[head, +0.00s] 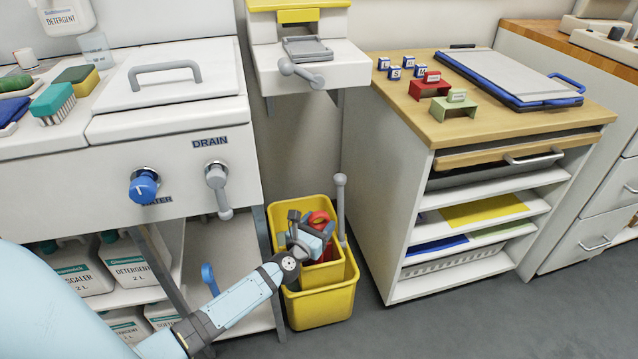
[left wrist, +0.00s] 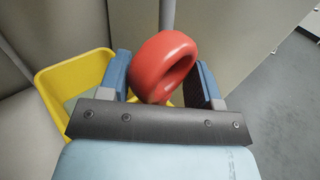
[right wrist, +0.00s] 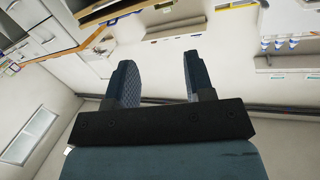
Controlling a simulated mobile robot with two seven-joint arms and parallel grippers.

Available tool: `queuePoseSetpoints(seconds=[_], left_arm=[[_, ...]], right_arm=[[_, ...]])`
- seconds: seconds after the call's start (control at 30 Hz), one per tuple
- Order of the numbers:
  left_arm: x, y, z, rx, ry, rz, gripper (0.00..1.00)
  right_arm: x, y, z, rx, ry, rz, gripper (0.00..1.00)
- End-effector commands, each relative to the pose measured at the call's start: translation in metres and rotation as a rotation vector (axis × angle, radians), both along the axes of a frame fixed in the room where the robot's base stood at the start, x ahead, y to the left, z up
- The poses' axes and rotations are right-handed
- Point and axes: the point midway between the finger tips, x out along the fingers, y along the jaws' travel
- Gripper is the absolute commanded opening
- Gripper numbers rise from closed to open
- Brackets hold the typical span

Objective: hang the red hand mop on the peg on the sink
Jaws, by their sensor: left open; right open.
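The red hand mop's ring-shaped handle (head: 318,219) sticks up from the yellow bucket (head: 322,307). My left gripper (head: 310,234) is open at the bucket's top. In the left wrist view the red ring (left wrist: 146,53) lies between the two spread fingers of my left gripper (left wrist: 164,75), close to the right one; contact cannot be told. The sink (head: 95,190) stands at the left. I cannot clearly make out its peg. My right gripper (right wrist: 158,80) is open and empty, away from the bucket.
The sink front carries a blue water knob (head: 144,186) and a grey drain lever (head: 217,185). A grey round-topped handle (head: 340,195) rises from the bucket. A wooden-topped cabinet (head: 407,222) stands close at the bucket's right. Free floor lies in front.

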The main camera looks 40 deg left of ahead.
Motion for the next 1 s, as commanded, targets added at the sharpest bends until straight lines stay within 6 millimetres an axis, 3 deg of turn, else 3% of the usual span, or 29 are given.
queuePoseSetpoints(seconds=[0.03, 0.1, 0.43, 0.7, 1.0], left_arm=[[0.0, -0.001, 0.023, -0.006, -0.001, 0.001, 0.58], [0.0, -0.001, 0.039, -0.005, -0.001, 0.002, 0.58], [0.0, -0.001, 0.096, -0.004, 0.0, 0.001, 0.58], [0.0, -0.001, 0.13, -0.003, 0.0, 0.0, 0.58], [0.0, -0.001, 0.165, -0.002, -0.001, 0.0, 0.58]], right_arm=[[-0.006, 0.004, 0.009, 0.044, 0.031, -0.018, 0.48], [-0.006, 0.002, 0.028, 0.073, -0.026, -0.035, 0.48], [-0.009, -0.004, 0.095, 0.171, -0.227, -0.093, 0.48], [-0.006, -0.022, 0.04, -0.005, -0.001, -0.149, 0.48], [-0.021, -0.048, -0.012, -0.176, 0.239, -0.19, 0.48]])
